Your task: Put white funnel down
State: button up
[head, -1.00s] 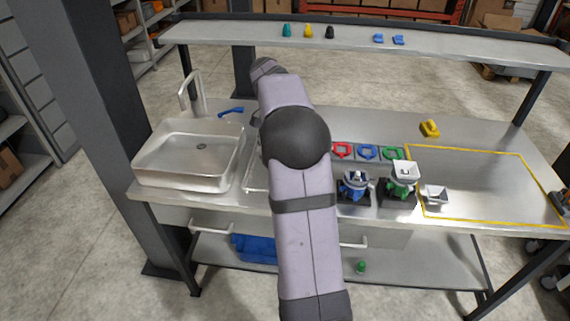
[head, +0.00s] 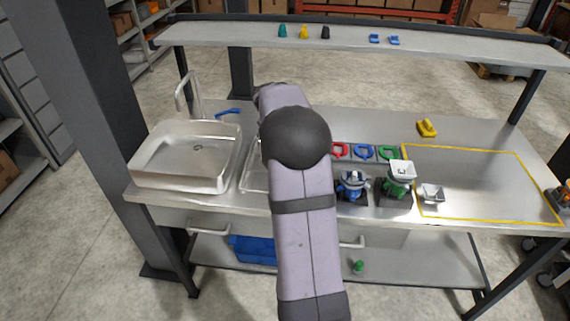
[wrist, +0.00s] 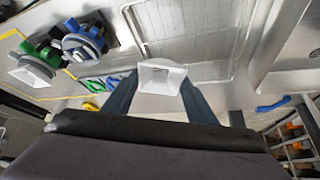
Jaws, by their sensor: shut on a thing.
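A white funnel (wrist: 160,77) is held between the two fingers of my gripper (wrist: 158,88) in the wrist view. Its square mouth faces the camera. A ribbed metal drainer tray (wrist: 190,22) shows beyond it; I cannot tell how high the funnel is above it. In the head view my own arm hides the gripper and the held funnel. Another white funnel (head: 403,167) sits on the green dispenser (head: 397,186). A further small white funnel-like piece (head: 432,193) stands on the worktop to its right.
A blue dispenser (head: 352,187) stands left of the green one. Red (head: 340,150), blue (head: 364,151) and green (head: 388,153) pieces lie behind them. A sink (head: 185,155) is at left. A yellow-outlined area (head: 480,180) at right is mostly clear, with a yellow object (head: 427,128) behind it.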

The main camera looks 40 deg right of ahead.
jog(key=shift+f+p, duration=1.3)
jog(key=shift+f, duration=3.5)
jog(key=shift+f, duration=0.15)
jog(key=o, duration=1.1)
jog(key=shift+a+r, duration=0.2)
jog(key=shift+r, duration=0.35)
jog(key=b+v, duration=0.3)
jog(key=v, duration=0.8)
